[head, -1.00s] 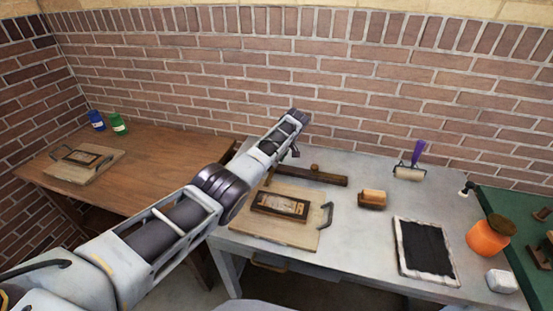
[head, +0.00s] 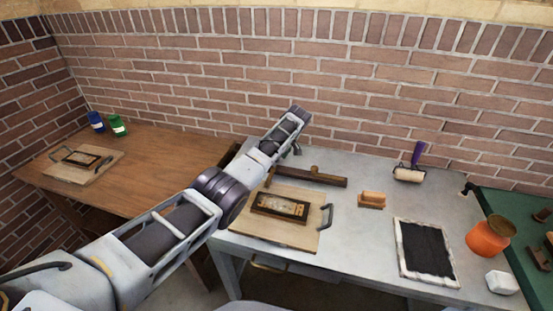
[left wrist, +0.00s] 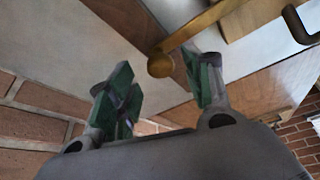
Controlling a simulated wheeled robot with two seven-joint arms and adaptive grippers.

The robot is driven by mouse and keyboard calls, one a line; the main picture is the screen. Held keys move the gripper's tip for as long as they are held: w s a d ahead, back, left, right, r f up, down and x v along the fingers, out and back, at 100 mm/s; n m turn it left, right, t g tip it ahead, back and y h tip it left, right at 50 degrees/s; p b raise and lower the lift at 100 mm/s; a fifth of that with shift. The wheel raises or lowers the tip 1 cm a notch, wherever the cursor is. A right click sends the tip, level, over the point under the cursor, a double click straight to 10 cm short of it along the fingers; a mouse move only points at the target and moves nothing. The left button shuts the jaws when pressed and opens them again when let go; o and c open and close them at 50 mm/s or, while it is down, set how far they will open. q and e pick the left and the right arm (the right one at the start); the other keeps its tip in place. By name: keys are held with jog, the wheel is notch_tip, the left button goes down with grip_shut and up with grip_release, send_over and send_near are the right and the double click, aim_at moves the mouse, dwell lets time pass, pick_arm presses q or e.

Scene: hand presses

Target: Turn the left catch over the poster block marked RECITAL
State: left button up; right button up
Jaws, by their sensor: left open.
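A framed poster block (head: 281,206) lies on a pale wooden board (head: 295,237) on the grey table. Its lettering is too small to read. A dark curved handle (head: 326,215) stands at the board's right side. My left arm crosses in front of the board's left side, and my left fingertips are hardly visible in the head view. In the left wrist view my left gripper (left wrist: 160,88) is open, green pads apart. A brass bar with a round end (left wrist: 160,65) shows between the fingers in the picture; I cannot tell how deep it sits. My right gripper is out of view.
A dark wooden bar with a knob (head: 318,177) lies behind the board. A tan block (head: 372,199), a roller (head: 409,174), a black ink slab (head: 427,248) and an orange jar (head: 488,240) are to the right. Another board with a block (head: 82,160) lies on the brown table.

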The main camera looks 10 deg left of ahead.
pick_arm(q)
jog(key=v, duration=1)
jog(key=shift+a, duration=0.1)
dwell(0.3)
